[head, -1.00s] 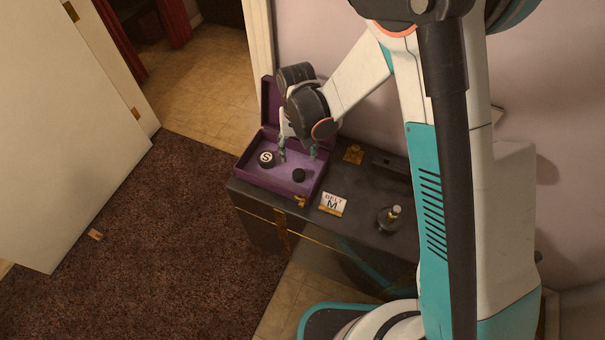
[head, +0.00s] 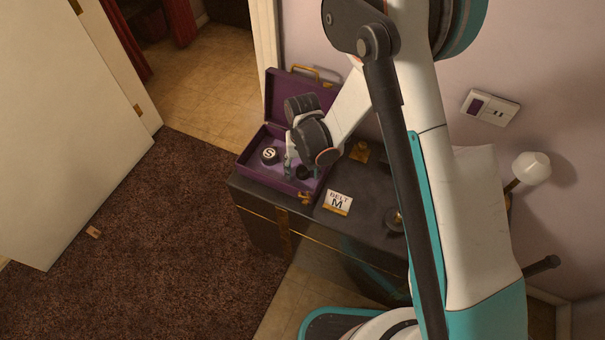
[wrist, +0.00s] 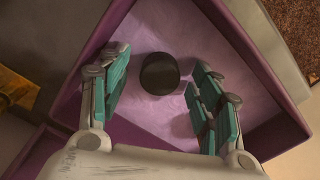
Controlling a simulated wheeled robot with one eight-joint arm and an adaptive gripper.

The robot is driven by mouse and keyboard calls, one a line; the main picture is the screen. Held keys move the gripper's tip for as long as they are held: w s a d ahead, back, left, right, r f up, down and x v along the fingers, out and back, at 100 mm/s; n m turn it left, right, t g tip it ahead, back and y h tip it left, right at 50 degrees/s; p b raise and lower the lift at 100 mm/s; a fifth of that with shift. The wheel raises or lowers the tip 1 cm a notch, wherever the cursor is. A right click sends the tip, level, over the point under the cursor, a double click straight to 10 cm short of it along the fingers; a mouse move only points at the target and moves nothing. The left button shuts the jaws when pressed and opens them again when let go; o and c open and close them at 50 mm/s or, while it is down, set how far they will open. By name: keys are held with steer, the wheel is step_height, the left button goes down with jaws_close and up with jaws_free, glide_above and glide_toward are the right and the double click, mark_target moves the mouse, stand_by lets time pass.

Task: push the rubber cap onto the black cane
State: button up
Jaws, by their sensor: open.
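A small black rubber cap (head: 303,172) sits on the lilac lining of the open purple case (head: 246,165). In the wrist view the black cap (wrist: 160,73) is a plain dark cylinder between my two teal-padded fingers, with clear gaps on both sides. My gripper (wrist: 162,95) is open and holds nothing. In the head view my gripper (head: 297,172) is down in the case around the cap, and my wrist partly hides it. A dark rod end (head: 542,266) shows low by the right wall; I cannot tell whether it is the black cane.
The case stands on a dark chest (head: 375,190) with a "BELT M" card (head: 338,202) and brass pieces. A white-topped lamp (head: 531,168) is at right. Open carpet (head: 170,230) lies at left.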

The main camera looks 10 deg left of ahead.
steer(key=shift+r, duration=0.1)
steer(key=shift+c, duration=0.5)
steer(key=c, duration=0.8)
steer(key=shift+r, duration=0.1)
